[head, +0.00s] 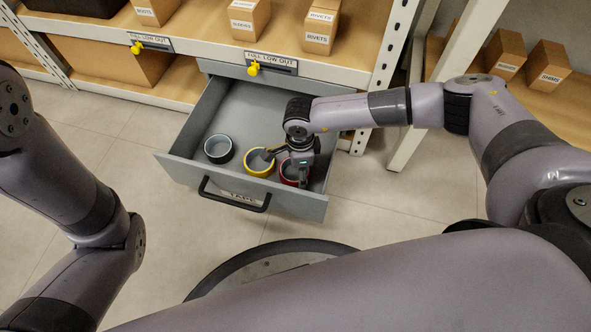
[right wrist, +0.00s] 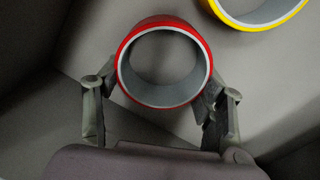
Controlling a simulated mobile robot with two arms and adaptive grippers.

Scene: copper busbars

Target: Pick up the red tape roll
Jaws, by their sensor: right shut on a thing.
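The red tape roll (head: 287,181) lies at the right end of the open grey drawer (head: 178,170), partly hidden by my right gripper (head: 302,172) in the head view. In the right wrist view, the red roll (right wrist: 165,98) sits between the two fingers of my right gripper, one finger against each side. The gripper is shut on the roll from outside. I cannot tell whether the roll is clear of the drawer floor. My left arm shows at the left of the head view, but its gripper is out of frame.
A yellow tape roll (head: 258,164) lies just left of the red one, and a black tape roll (head: 219,149) farther left. The drawer walls and front handle (head: 233,198) surround them. Shelves with cardboard boxes (head: 321,27) stand behind; a white post (head: 384,70) rises close to the right.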

